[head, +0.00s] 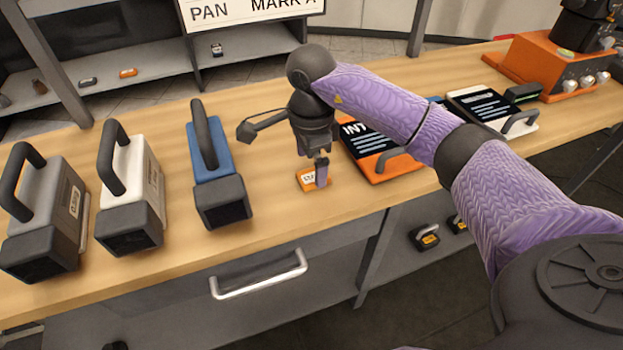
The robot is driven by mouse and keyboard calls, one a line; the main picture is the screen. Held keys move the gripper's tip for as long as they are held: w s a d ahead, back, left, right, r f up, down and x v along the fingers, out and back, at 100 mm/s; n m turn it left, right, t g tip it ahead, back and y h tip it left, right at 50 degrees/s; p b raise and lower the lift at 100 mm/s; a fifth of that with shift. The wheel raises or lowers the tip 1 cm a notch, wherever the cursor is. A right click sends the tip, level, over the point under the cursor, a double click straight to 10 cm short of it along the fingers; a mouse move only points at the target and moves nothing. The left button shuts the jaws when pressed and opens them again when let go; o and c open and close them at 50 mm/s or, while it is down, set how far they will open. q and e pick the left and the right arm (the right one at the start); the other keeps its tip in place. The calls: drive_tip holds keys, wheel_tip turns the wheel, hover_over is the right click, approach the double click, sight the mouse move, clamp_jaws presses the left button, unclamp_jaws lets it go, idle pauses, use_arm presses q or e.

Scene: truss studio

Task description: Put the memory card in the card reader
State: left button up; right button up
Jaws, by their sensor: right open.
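A small orange card with a pale label (306,182), which looks like the memory card, lies flat on the wooden bench near the middle. My right gripper (320,170) points down right at it. Its jaws are open, and a finger hides part of the card; I cannot tell if they touch. Which thing is the card reader is not certain. An orange and black flat unit with a handle (378,162) lies just right of the gripper, partly behind my right arm. An orange box with silver knobs (550,66) stands at the far right. My left gripper is out of view.
Grey (45,215), white (132,195) and blue (217,165) handled blocks stand to the left on the bench. A white and black handled unit (490,108) lies at the right. Bare wood lies in front of the card. Shelves stand behind.

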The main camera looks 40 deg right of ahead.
sight(311, 176)
wheel_tip(311, 176, down, 3)
drive_tip(key=shift+f+b, duration=0.15)
drive_tip(key=shift+b, duration=0.25)
drive_tip(key=shift+r, duration=0.2)
clamp_jaws()
